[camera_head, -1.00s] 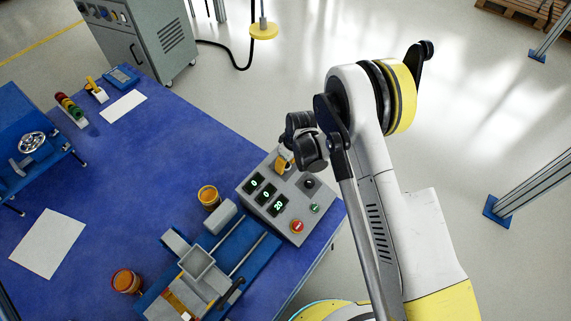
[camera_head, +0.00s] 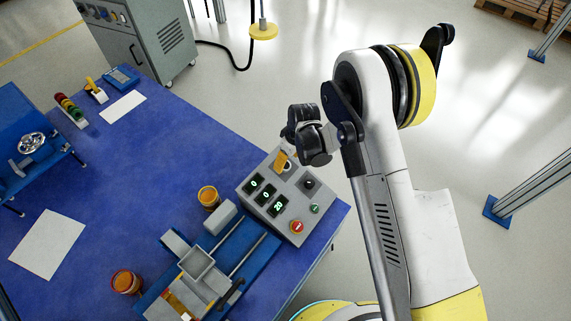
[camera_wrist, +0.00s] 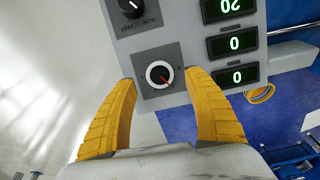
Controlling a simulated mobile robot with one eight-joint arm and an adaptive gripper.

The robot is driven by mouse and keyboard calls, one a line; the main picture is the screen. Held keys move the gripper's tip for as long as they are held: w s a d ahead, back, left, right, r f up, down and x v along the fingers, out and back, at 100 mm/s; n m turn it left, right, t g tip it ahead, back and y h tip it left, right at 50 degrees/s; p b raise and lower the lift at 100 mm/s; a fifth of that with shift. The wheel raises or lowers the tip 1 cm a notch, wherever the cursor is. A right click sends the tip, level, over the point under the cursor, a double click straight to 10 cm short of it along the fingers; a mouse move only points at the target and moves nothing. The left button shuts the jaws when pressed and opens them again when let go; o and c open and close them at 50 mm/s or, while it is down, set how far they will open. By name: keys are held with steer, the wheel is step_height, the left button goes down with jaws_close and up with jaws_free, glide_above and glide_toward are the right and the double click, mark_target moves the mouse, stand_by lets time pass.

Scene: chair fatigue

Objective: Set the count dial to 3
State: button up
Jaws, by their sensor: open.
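The count dial is most likely the white-ringed knob with a red pointer (camera_wrist: 160,75) on a dark square plate in the wrist view; its numbers are too small to read. A second, black knob (camera_wrist: 131,6) is beside it on the same panel. My gripper (camera_wrist: 160,90) is open, its two yellow fingers on either side of the white-ringed dial, seemingly not touching it. In the head view my gripper (camera_head: 281,160) is over the top end of the grey control box (camera_head: 245,190). The box's green displays (camera_head: 266,194) read 0, 0 and 20.
A red button (camera_head: 297,227) and a green button (camera_head: 314,209) are on the box. The blue table (camera_head: 150,180) also holds a blue fixture (camera_head: 240,255), orange-topped cups (camera_head: 208,197) and a paper sheet (camera_head: 47,244).

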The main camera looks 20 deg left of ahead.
steer(key=v, duration=0.8)
steer(key=shift+r, duration=0.2)
